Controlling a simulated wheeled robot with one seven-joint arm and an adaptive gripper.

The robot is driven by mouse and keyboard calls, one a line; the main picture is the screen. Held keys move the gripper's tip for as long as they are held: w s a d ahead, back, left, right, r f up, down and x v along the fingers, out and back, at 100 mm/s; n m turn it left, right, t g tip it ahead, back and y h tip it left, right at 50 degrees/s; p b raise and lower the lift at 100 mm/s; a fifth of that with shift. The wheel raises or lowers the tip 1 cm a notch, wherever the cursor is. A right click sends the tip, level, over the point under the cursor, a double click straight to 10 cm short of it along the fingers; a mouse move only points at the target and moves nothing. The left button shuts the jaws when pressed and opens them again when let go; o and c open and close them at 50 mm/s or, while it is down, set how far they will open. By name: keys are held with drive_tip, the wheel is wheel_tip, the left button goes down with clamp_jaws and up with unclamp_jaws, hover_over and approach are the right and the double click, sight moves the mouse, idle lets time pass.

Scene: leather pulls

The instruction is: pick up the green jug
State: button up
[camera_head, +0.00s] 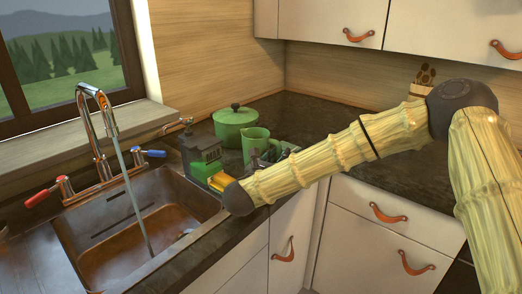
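The green jug (256,142) stands upright on the dark counter, in front of a lidded green pot (234,121). Its lower right part is partly hidden by my bamboo-patterned arm. My arm reaches in from the right and bends at a dark joint by the sink's right edge. Small dark and grey parts (284,152) show just right of the jug, above the arm. They may belong to my gripper, but most of that area is hidden. I cannot tell whether the gripper touches the jug or how its fingers stand.
A dark green box-like object (200,157) with a yellow part stands left of the jug, at the sink's edge. The sink (125,228) has a running tap (97,120). A brown patterned item (425,76) is at the back right. The back counter (315,112) is clear.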

drive_tip(key=shift+w+d, duration=0.1)
drive_tip(key=shift+w, duration=0.1)
drive_tip(key=shift+c, duration=0.4)
clamp_jaws()
